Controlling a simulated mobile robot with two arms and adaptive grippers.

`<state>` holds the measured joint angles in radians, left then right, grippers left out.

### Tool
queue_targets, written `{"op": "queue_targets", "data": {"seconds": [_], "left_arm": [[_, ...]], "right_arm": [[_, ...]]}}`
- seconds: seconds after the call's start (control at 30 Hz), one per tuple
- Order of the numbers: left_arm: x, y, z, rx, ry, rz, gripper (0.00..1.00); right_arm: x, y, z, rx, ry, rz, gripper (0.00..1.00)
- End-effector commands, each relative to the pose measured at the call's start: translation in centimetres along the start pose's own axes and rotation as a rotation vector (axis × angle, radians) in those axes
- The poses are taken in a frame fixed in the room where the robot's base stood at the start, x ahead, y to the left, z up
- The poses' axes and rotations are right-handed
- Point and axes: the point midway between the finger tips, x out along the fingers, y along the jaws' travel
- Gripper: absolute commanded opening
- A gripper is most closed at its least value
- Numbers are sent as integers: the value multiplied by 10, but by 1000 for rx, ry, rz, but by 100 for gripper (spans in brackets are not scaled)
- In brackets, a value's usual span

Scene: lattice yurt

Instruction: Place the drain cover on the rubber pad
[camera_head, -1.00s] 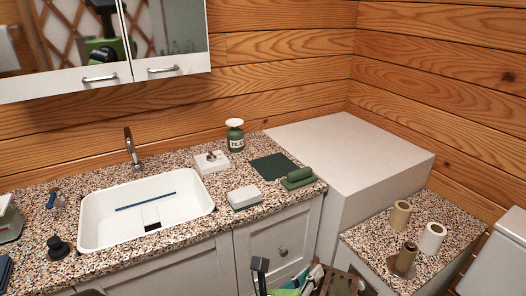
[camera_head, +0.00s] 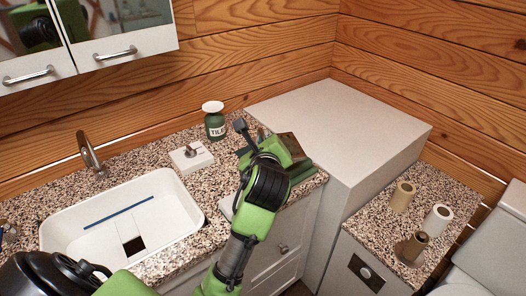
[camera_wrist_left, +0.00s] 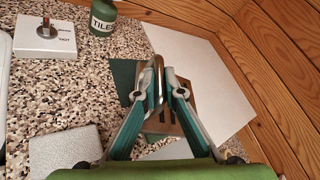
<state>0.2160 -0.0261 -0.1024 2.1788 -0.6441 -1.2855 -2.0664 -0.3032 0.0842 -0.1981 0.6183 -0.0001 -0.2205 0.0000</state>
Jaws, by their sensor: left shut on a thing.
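The drain cover is a brown slotted plate (camera_wrist_left: 167,117) with a metal loop beside it at the fingertips. My left gripper (camera_wrist_left: 160,88) is shut on it, and the cover is tilted above the back right of the counter. In the head view the cover (camera_head: 289,148) shows beyond my left gripper (camera_head: 262,150). The rubber pad is a dark green square mat (camera_wrist_left: 122,74), lying flat on the speckled counter. In the left wrist view the cover and fingers hide part of it. In the head view my gripper hides most of it. My right gripper is not in view.
A white box with a knob (camera_head: 191,156), a green tile bottle (camera_head: 214,126) and a white sink (camera_head: 120,215) are to the left. A pale block (camera_wrist_left: 62,150) lies nearer me. A tall white block (camera_head: 340,115) borders the counter's right.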

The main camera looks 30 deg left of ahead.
Motion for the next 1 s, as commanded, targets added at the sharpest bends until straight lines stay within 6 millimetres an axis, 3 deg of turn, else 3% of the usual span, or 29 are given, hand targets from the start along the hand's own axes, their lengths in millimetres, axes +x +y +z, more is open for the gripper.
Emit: {"op": "queue_targets", "data": {"seconds": [0.4,0.6,0.87,1.0], "left_arm": [[98,25,7,-1,-4,5,0],[136,47,-12,-1,-2,4,0],[157,58,-20,-1,-3,2,0],[163,69,-37,-3,0,2,0]], "right_arm": [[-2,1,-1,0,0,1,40],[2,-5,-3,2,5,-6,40],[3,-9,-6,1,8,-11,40],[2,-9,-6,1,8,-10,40]]}}
